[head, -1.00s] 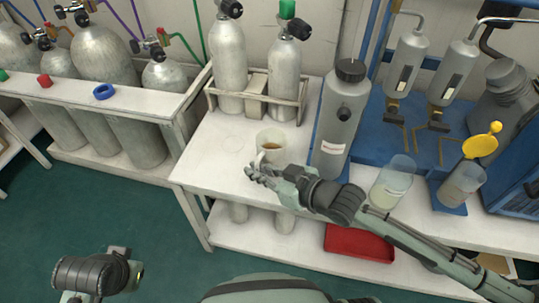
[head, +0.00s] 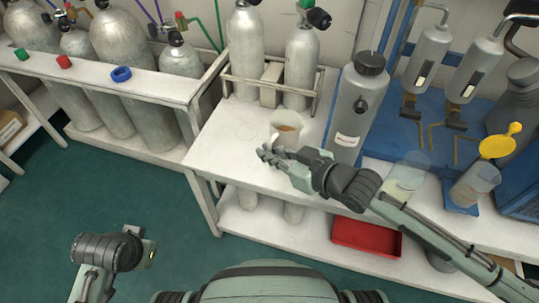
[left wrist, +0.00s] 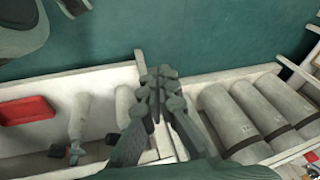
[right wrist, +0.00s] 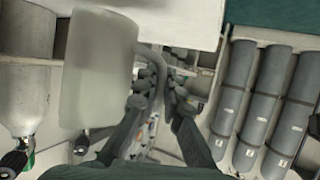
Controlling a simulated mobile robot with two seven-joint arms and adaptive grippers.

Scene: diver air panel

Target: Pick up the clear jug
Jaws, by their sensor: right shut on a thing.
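A tall grey bottle (head: 354,105) stands just right of the jug. Two cylinders stand in a rack (head: 270,88) behind it. A clear beaker (head: 406,176) and a yellow scoop (head: 498,146) are further right. A red tray (head: 366,238) lies on the lower shelf.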

